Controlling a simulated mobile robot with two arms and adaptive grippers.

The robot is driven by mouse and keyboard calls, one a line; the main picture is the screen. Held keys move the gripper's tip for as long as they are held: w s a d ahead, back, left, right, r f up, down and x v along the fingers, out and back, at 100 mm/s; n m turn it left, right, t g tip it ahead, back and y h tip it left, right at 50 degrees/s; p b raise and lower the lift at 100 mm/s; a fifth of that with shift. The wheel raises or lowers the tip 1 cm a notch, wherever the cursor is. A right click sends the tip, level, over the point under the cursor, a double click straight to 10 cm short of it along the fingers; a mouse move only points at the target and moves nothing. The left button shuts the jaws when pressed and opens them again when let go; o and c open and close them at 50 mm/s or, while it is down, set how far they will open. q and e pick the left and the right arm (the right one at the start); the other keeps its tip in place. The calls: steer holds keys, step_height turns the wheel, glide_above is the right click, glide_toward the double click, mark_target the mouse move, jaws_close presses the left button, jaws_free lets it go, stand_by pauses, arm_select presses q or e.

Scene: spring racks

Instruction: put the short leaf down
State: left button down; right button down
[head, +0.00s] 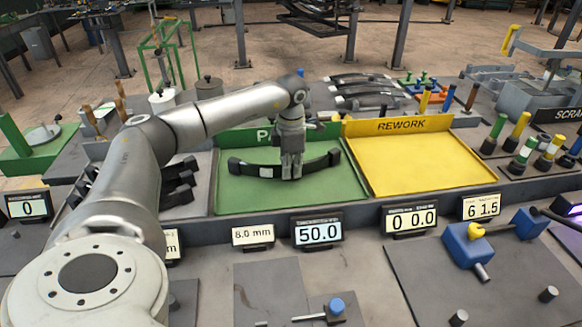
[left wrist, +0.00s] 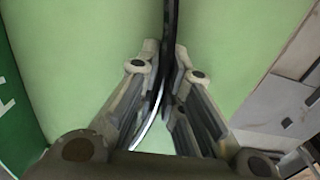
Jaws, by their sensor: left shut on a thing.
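The short leaf (head: 255,169) is a dark, slightly curved bar with thicker ends and a pale label near its left end. It lies across the green tray (head: 228,200), at or just above its floor; I cannot tell whether it touches. My left gripper (head: 291,174) points down at the leaf's middle and is shut on it. In the left wrist view the two fingers (left wrist: 160,95) close on the leaf's thin dark edge (left wrist: 171,25), with green tray surface on both sides. My right gripper is not in view.
A yellow tray marked REWORK (head: 450,165) adjoins on the right. More dark leaves (head: 362,92) lie behind the trays, and others (head: 178,180) stand in a rack at left. Display signs, one reading 50.0 (head: 318,232), line the front. Coloured-handled tools stand at right.

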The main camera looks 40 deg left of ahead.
mark_target(291, 165)
arm_select(q)
steer(key=c, duration=1.5)
jaws_free()
steer(key=shift+c, duration=0.2)
steer(key=shift+s, duration=0.1)
steer(key=shift+r, duration=0.1)
step_height(291, 165, up, 11)
steer(key=shift+d+f+b, duration=0.15)
steer(key=shift+b, duration=0.9)
steer(key=shift+r, duration=0.65)
